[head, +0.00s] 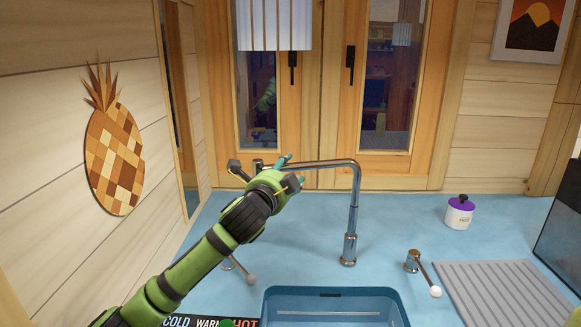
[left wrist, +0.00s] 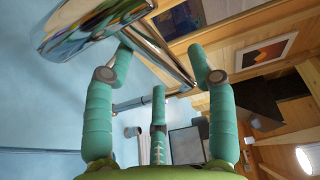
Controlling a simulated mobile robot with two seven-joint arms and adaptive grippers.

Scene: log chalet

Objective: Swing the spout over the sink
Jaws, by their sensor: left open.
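The chrome spout (head: 335,163) rises from the counter behind the sink, bends, and runs left along the window wall. Its outlet end is near my left gripper and partly hidden by it. The blue sink (head: 402,306) is at the bottom middle of the head view, in front of the tap post. My left gripper (head: 290,171) reaches in from the left, open, at the outer part of the spout. In the left wrist view the shiny spout (left wrist: 160,48) passes by the spread teal fingertips; I cannot tell whether they touch it. My right gripper is not in view.
A chrome lever (head: 413,262) with a white knob stands right of the spout; another lever (head: 243,267) is left, partly behind my arm. A ribbed drainer (head: 503,293) and a purple-lidded jar (head: 459,212) are at right. Windows stand close behind the spout.

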